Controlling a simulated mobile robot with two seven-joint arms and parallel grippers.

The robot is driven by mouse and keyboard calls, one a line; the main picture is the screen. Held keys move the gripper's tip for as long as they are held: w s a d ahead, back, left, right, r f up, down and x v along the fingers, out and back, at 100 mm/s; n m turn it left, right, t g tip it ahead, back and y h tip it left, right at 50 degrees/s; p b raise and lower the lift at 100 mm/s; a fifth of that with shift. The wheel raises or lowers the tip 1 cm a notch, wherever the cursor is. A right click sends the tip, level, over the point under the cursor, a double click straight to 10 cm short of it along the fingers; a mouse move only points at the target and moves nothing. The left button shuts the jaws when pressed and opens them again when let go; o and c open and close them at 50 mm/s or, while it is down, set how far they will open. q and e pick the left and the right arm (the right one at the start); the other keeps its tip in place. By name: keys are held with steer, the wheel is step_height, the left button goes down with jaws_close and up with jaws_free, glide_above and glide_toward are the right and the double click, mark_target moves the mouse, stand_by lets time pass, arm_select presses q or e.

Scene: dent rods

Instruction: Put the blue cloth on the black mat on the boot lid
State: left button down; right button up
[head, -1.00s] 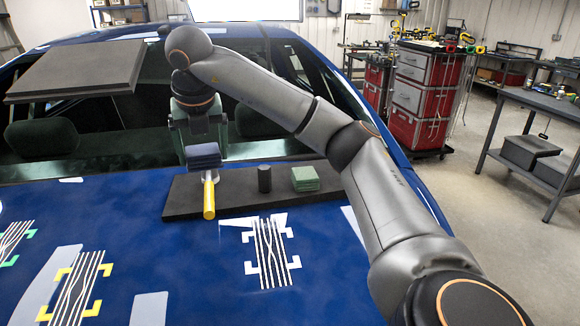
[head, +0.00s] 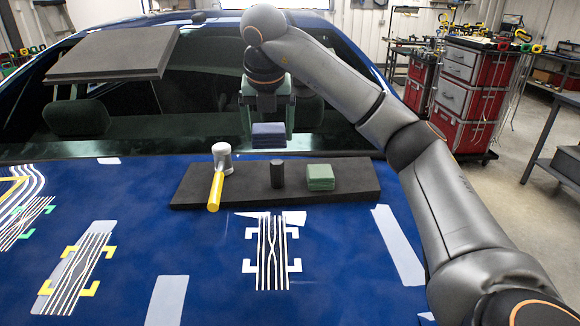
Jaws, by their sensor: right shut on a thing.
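The blue cloth (head: 268,138), a folded dark-blue stack, is held in my right gripper (head: 267,125), whose green fingers are shut on its sides. In the head view it hangs just behind the black mat (head: 225,191), above and beyond the black cylinder. The mat lies flat on the blue boot lid (head: 210,255). My left gripper is not in view.
The mat's right end is bare. White-striped patterns (head: 272,252) lie in front. A dark panel (head: 115,55) is at upper left.

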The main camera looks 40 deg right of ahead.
steer(key=w+d+f+p, duration=0.1)
steer(key=w+d+f, duration=0.2)
steer(key=d, duration=0.3)
glide_toward(289, 166)
steer(key=shift+w+d+f+p, duration=0.35)
steer(key=shift+w+f+p, duration=0.1)
steer(key=shift+w+f, duration=0.25)
steer(key=x, duration=0.2)
steer(key=p+x, duration=0.1)
steer(key=x, duration=0.1)
steer(key=shift+s+f, duration=0.2)
steer(key=shift+s, duration=0.1)
steer(key=shift+f, duration=0.1)
steer(key=shift+f, duration=0.2)
steer(key=o, duration=0.9)
steer(key=shift+o, duration=0.2)
